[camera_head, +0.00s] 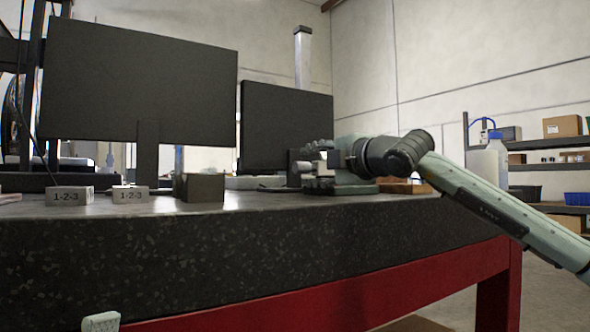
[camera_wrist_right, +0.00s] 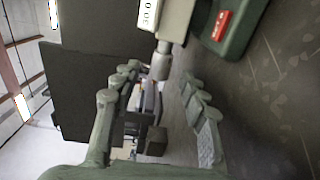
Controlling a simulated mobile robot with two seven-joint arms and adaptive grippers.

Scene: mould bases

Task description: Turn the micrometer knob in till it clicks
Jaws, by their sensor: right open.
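The micrometer shows at the top of the right wrist view, with a light body and a digit display (camera_wrist_right: 149,14). Its grey metal knob (camera_wrist_right: 161,62) points down between the tips of my right gripper (camera_wrist_right: 160,76). The two fingers are spread, with a gap visible on each side of the knob. In the head view my right gripper (camera_head: 318,168) reaches in from the right, low over the granite table; the micrometer is mostly hidden there. A pale fingertip-like piece, seemingly of my left gripper (camera_head: 100,321), shows at the bottom left; its opening cannot be judged.
The granite table (camera_head: 220,255) stands on a red frame (camera_head: 360,300). Two 1-2-3 blocks (camera_head: 71,197) (camera_head: 130,195) and a dark block (camera_head: 200,187) sit near its front edge. Two dark monitors (camera_head: 138,80) (camera_head: 287,127) stand behind. A dark green piece with a red label (camera_wrist_right: 222,24) adjoins the micrometer.

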